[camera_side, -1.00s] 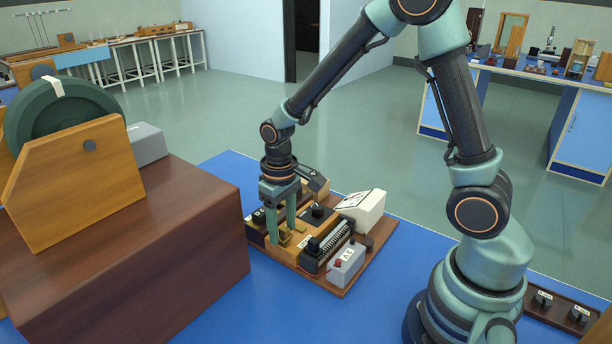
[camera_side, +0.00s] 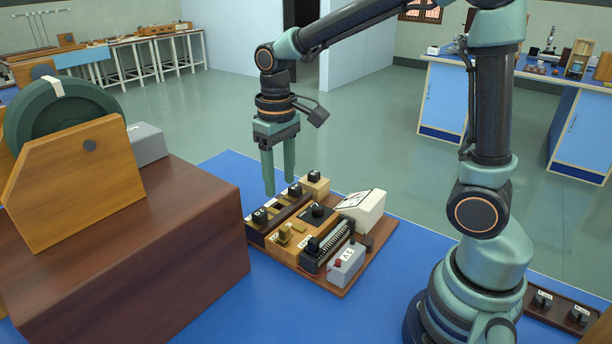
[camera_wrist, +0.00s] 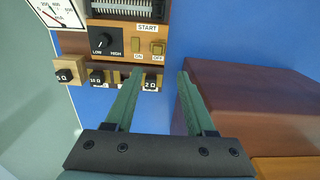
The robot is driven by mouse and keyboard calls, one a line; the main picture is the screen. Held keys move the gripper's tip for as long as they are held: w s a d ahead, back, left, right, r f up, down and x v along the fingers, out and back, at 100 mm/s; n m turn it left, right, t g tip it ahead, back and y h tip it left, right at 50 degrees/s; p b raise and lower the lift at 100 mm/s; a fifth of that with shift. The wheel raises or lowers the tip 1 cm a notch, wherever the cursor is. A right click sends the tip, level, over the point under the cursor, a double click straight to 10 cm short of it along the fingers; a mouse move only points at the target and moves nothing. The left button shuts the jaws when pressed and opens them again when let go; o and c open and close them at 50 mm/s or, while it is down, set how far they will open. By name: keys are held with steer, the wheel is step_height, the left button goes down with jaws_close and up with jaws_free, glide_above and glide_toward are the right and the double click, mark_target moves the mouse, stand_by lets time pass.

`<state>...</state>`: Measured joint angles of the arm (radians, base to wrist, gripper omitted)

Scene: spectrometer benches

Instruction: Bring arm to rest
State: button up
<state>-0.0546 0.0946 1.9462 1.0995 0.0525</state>
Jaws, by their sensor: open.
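My gripper (camera_side: 277,190) is open and empty, pointing down above the far left side of the apparatus board (camera_side: 345,290) in the side view. Its two green fingers are apart from the board. In the wrist view my gripper (camera_wrist: 157,85) shows its fingers spread, with the resistor knobs, such as the one marked 2 Ω (camera_wrist: 150,84), beyond them. The panel has a LOW/HIGH knob (camera_wrist: 101,43) and ON and OFF switches (camera_wrist: 148,46) under a START label.
A large brown wooden block (camera_side: 130,260) with a green wheel (camera_side: 65,125) stands at the left. A white meter (camera_side: 362,211) sits on the board's far right part. Blue bench top (camera_side: 215,322) is clear in front of the board. A small knob strip (camera_side: 560,308) lies at the lower right.

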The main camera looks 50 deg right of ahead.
steer(key=s+d+r+t, duration=0.2)
steer(key=s+r+t, duration=0.3)
steer(key=s, duration=0.3)
steer(key=shift+s+r+t, duration=0.15)
steer(key=shift+r+t, duration=0.15)
steer(key=shift+r, duration=0.3)
stand_by(1.8)
